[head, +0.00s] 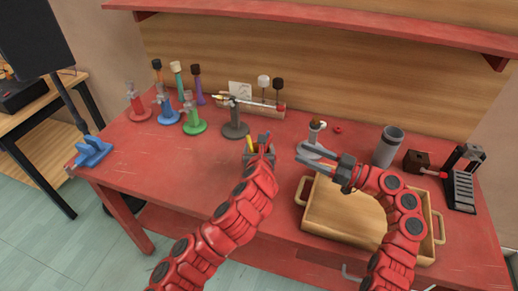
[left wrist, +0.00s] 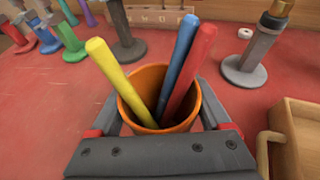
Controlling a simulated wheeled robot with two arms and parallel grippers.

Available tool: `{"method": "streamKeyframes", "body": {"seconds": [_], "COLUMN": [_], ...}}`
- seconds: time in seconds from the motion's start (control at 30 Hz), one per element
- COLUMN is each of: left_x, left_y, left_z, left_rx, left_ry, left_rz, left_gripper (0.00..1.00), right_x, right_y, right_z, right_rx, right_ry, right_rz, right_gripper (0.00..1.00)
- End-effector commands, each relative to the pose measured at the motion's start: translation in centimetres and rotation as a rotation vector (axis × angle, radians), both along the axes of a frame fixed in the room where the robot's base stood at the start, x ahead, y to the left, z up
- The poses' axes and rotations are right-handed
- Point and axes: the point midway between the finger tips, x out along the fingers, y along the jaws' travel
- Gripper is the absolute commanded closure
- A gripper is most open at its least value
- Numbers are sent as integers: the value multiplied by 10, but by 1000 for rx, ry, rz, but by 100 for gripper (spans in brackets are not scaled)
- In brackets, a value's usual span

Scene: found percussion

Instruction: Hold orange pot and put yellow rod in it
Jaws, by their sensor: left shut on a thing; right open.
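My left gripper (head: 259,152) is shut on the orange pot (left wrist: 185,125), with one finger on each side of it in the left wrist view. The yellow rod (left wrist: 115,75) stands tilted left in the pot, its lower end inside. A blue rod (left wrist: 180,60) and a red rod (left wrist: 193,65) also lean in the pot, tilted right. In the head view the yellow rod (head: 251,144) shows small and the pot is mostly hidden by my gripper. My right gripper (head: 306,153) is open and empty, over the table to the right of the pot.
A wooden tray (head: 309,217) lies below my right arm. A grey stand (head: 313,138) is just behind my right gripper. A grey cylinder (head: 388,147) stands at right. Several coloured stands (head: 194,124) fill the back left. The red table (head: 185,162) is clear at front left.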

Motion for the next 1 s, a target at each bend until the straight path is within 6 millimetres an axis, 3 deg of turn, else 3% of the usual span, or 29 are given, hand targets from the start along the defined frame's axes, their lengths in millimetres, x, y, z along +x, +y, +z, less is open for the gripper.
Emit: {"method": "streamKeyframes", "body": {"seconds": [0.03, 0.07, 0.17, 0.57, 1.0], "left_x": [0, 0, 0, -7, -68], "left_y": [0, 0, 0, 0, -1], "left_z": [0, 0, 0, 4, 29], "left_rx": [0, 0, 0, -2, -2], "left_ry": [0, 0, 0, -3, -3], "left_rz": [-1, -1, -1, -1, -3], "left_gripper": [87, 18, 0, 0, 0], "right_x": [0, 0, 0, 0, 0], "right_y": [0, 0, 0, 1, 1], "right_z": [0, 0, 0, 0, 0], "right_rx": [0, 0, 0, 0, 0], "right_ry": [0, 0, 0, 0, 0], "right_rz": [0, 0, 1, 1, 1], "right_gripper": [45, 45, 45, 45, 45]}}
